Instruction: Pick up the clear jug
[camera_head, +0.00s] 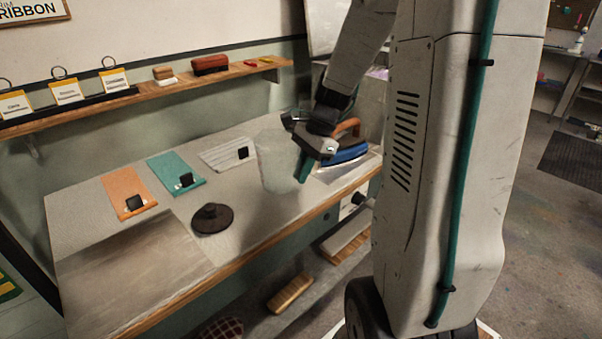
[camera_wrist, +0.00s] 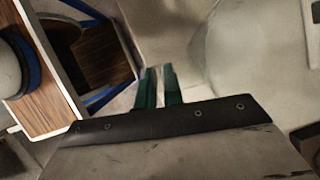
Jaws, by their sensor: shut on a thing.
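The clear jug (camera_head: 275,163) is a frosted, see-through vessel, upright at the right part of the worktop. I cannot tell whether its base touches the top. My gripper (camera_head: 303,168) is at its right side, with green fingers pointing down. In the wrist view, the fingers of my gripper (camera_wrist: 160,88) are close together with a thin pale strip between them, and the pale jug (camera_wrist: 225,50) fills the area beyond and to the right. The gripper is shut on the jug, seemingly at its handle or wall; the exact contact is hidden.
A blue iron (camera_head: 346,155) with a brown handle stands close right of the gripper. A dark round knobbed piece (camera_head: 212,218) lies front left of the jug. Orange (camera_head: 122,190), teal (camera_head: 168,168) and white (camera_head: 222,155) cards lie left. A wall shelf (camera_head: 215,75) runs behind.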

